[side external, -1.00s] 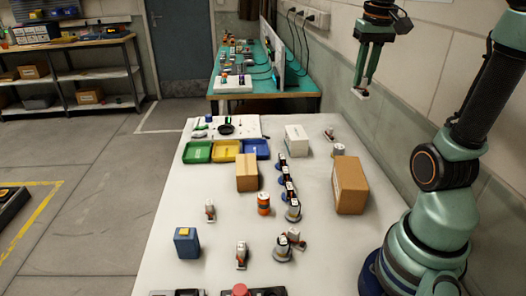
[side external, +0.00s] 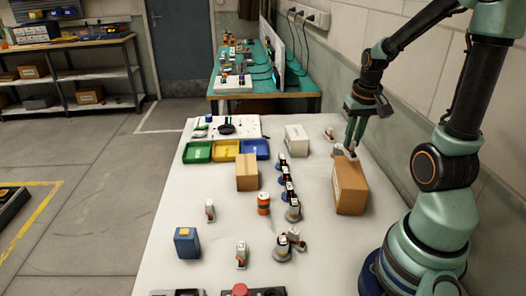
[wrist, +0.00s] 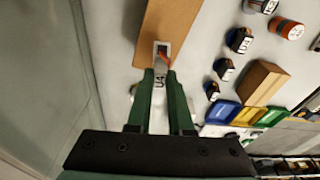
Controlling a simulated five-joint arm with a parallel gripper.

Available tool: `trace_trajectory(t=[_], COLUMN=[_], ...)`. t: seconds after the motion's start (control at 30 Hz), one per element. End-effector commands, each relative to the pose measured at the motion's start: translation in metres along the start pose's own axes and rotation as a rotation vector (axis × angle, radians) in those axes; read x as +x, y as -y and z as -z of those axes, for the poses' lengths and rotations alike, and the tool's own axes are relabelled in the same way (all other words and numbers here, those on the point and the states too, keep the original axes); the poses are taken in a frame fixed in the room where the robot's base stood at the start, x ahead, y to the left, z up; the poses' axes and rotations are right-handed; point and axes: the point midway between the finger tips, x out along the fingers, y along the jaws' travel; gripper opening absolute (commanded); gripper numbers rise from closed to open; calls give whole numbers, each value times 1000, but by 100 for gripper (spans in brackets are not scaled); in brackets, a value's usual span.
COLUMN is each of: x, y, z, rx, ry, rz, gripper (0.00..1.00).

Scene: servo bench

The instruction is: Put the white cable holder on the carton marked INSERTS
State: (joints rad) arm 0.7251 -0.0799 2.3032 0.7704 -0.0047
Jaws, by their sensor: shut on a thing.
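My gripper (side external: 351,146) points down at the top of the larger brown carton (side external: 350,188) on the right of the bench. It is shut on a small white holder (side external: 349,155), which shows at the fingertips. No INSERTS marking is readable.
A smaller brown carton (side external: 247,172), a white box (side external: 297,139) and a row of several small devices (side external: 288,188) stand left of the larger carton. Green, yellow and blue trays (side external: 226,150) are farther back. The wall is close on the right.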

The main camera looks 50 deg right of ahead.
Motion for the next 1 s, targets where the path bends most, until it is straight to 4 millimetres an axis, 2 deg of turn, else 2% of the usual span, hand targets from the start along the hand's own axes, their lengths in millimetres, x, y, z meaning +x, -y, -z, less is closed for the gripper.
trace_trajectory(t=[0.1, 0.2, 0.63, 0.67, 0.7, 0.73, 1.0], x=[19, 28, 32, 33, 32, 32, 32], y=[0, 0, 0, 0, 0, 0, 0], z=[-4, -5, -5, -5, -5, -5, -5], rx=[0, 0, 0, 0, 0, 0, 0], ry=[7, 4, 2, 2, 2, 2, 1], rz=[0, 0, 0, 0, 0, 0, 0], gripper=[0, 0, 0, 23, 38, 49, 49])
